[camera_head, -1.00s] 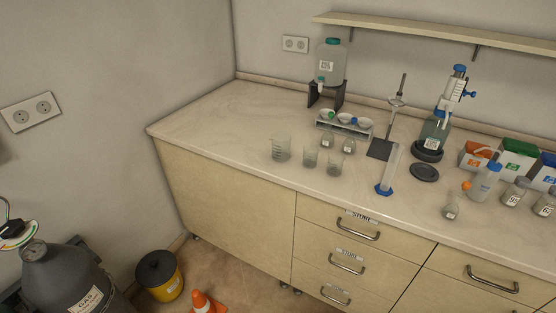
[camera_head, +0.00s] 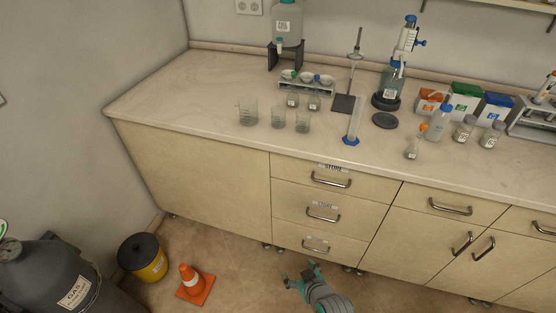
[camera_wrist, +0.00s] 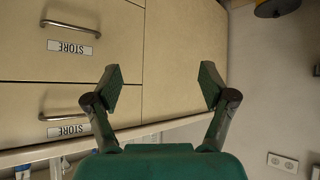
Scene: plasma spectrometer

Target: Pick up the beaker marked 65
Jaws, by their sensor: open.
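Three clear beakers stand upright on the bench's left part in the head view: a larger one (camera_head: 248,114), a smaller middle one (camera_head: 278,119) and a right one (camera_head: 303,123). Two small vessels with white labels stand just behind them, a left one (camera_head: 293,100) and a right one (camera_head: 314,102). The markings are too small to read, so I cannot tell which is 65. My gripper (camera_head: 300,276) is low in front of the drawers, below the bench top and away from the beakers. In the wrist view my gripper (camera_wrist: 160,85) is open and empty, facing the cabinet front.
A blue-based measuring cylinder (camera_head: 352,125) stands right of the beakers. A rack with white bowls (camera_head: 307,84) and a stand (camera_head: 347,100) are behind. Drawers (camera_head: 320,205) with handles front the bench. An orange cone (camera_head: 194,284) and a yellow bin (camera_head: 143,258) are on the floor.

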